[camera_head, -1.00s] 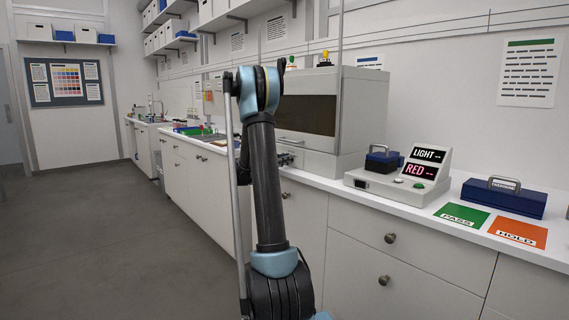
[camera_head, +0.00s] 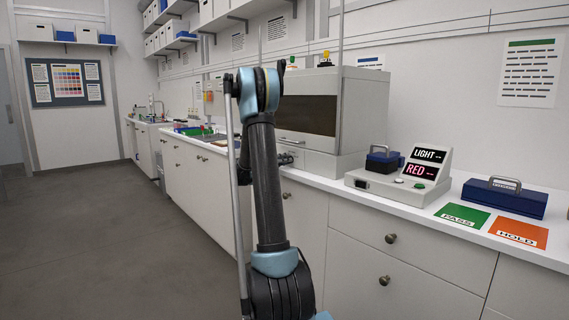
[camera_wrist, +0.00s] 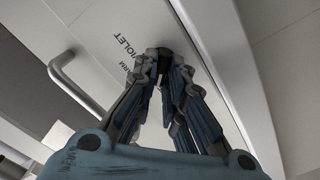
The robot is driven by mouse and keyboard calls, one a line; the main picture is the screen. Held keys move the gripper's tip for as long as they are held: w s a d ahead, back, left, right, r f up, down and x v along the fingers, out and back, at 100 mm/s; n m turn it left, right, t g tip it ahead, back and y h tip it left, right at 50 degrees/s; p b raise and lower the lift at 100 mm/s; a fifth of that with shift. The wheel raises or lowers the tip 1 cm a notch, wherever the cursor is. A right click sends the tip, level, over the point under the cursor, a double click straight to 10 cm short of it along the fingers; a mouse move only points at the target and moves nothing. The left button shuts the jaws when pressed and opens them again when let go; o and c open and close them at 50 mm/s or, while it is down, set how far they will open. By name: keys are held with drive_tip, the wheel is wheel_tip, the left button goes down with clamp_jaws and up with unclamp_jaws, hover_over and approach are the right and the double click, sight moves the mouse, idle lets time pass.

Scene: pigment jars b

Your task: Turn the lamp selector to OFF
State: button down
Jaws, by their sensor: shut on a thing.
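The lamp selector, a small dark knob (camera_wrist: 166,58), is mostly hidden between my fingertips in the wrist view. It sits on a pale panel (camera_wrist: 105,22) of the grey cabinet (camera_head: 361,115), with printed labels reading "VIOLET" and what looks like "WARM" beside it. My gripper (camera_wrist: 165,66) is shut on the knob. In the head view the gripper (camera_head: 288,159) shows only in part behind my arm, at the cabinet's lower front. Which position the knob points to cannot be made out, and no OFF label is readable.
A handle bar (camera_wrist: 73,85) stands out from the cabinet close to the fingers. On the counter to the right are a display unit (camera_head: 425,165) reading LIGHT and RED, a blue case (camera_head: 505,198), a green PASS card (camera_head: 462,216) and an orange HOLD card (camera_head: 520,233).

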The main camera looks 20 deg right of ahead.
drive_tip(key=shift+w+a+n, duration=0.1)
drive_tip(key=shift+w+n, duration=0.05)
drive_tip(key=shift+n, duration=0.7)
drive_tip(key=shift+w+a+n, duration=0.1)
drive_tip(key=shift+n, duration=0.75)
drive_tip(key=shift+f, duration=0.1)
drive_tip(key=c, duration=1.7)
unclamp_jaws()
drive_tip(key=shift+o, duration=0.2)
drive_tip(key=shift+d, duration=0.1)
drive_tip(key=shift+s, duration=0.1)
drive_tip(key=v, duration=1.2)
